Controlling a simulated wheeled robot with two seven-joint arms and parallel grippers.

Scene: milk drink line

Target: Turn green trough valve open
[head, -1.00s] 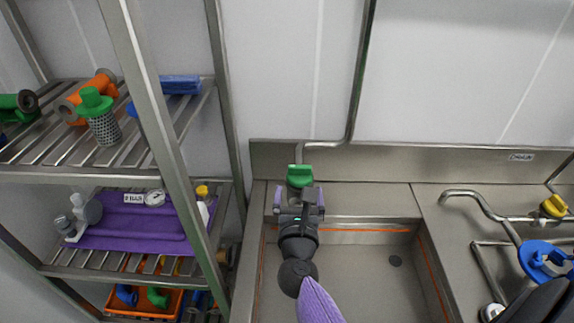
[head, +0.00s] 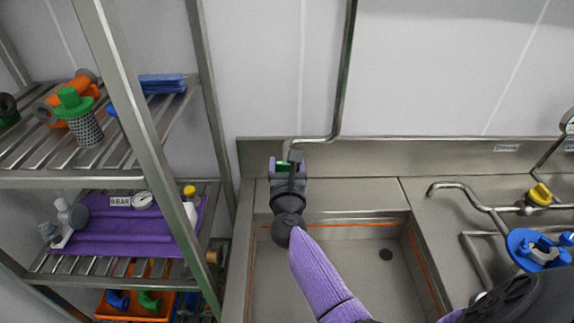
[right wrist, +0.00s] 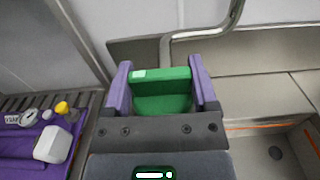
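The green valve handle (right wrist: 165,90) is a flat green bar with a rounded part below it. It stands at the back edge of the sink, by the lower end of a wall pipe. In the head view only a strip of the handle (head: 282,166) shows above my right gripper (head: 288,166). In the right wrist view the purple fingers of my right gripper (right wrist: 162,85) lie on both sides of the handle, against its two ends, with no clear gap. The valve body below is hidden. My left gripper is not in view.
A sink trough (head: 330,270) lies below my right arm. A steel rack (head: 120,180) stands at the left with a purple mat, bottles and fittings. At the right are a curved spout (head: 460,190), a yellow valve (head: 540,193) and a blue part (head: 540,248).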

